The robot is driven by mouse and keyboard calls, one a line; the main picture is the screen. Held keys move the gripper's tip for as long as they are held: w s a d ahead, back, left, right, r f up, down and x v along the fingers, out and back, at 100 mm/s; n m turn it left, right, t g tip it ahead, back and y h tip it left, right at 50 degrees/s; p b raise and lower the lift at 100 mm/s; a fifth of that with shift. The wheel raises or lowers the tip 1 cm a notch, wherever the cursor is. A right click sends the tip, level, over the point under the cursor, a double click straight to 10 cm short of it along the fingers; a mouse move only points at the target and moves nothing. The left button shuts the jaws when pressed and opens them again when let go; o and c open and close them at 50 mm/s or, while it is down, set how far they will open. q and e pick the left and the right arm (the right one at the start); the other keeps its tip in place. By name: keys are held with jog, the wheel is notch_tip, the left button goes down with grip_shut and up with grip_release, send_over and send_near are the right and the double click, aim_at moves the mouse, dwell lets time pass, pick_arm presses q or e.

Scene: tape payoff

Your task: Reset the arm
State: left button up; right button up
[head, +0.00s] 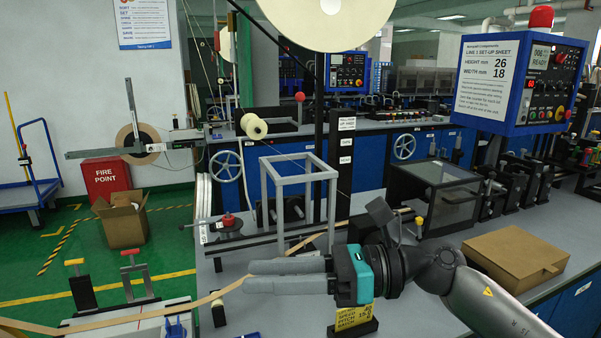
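My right gripper (246,276) comes in from the right and points left, low over the grey bench. Its two grey fingers lie side by side with no clear gap, and nothing shows held between them. A tan tape (120,326) runs from the lower left to the fingertips, passes behind the gripper and shows again beyond it. A large cream reel (325,15) hangs at the top of a black post (319,130). A thin dark arm (265,30) slants down toward the post. Cream rollers (252,126) sit left of the post. My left gripper is out of view.
A grey open frame (278,180) stands behind my gripper. A dark lidded box (440,188) and a cardboard box (513,258) lie to the right. A control panel (545,85) rises at the upper right. A yellow label stand (352,318) is below my wrist.

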jog(key=w+d+r+m+t, duration=0.2)
jog(key=w+m+t, duration=0.1)
jog(key=m+t, duration=0.6)
jog(key=w+d+r+m+t, duration=0.25)
jog(key=m+t, duration=0.45)
jog(key=m, duration=0.5)
jog(key=d+f+m+h, duration=1.2)
jog(key=f+m+h, duration=0.4)
jog(key=m, duration=0.4)
jog(key=s+d+f+m+g+h, duration=0.15)
jog(key=s+f+m+g, duration=0.4)
jog(key=s+f, duration=0.55)
jog(key=s+d+f+m+g, duration=0.2)
jog(key=s+f+m+g, duration=0.2)
jog(key=s+f+g, duration=0.6)
jog(key=s+f+t, duration=0.1)
jog(key=s+f, duration=0.1)
jog(key=f, duration=0.9)
jog(key=s+f+t, duration=0.1)
jog(key=s+f, duration=0.2)
jog(key=f, duration=0.8)
jog(key=s+d+f+g, duration=0.1)
jog(key=s+d+f, duration=0.1)
jog(key=s+f, duration=1)
jog(key=s+n, duration=0.1)
jog(key=s, duration=0.1)
jog(key=shift+s+d, duration=0.3)
jog(key=shift+g, duration=0.25)
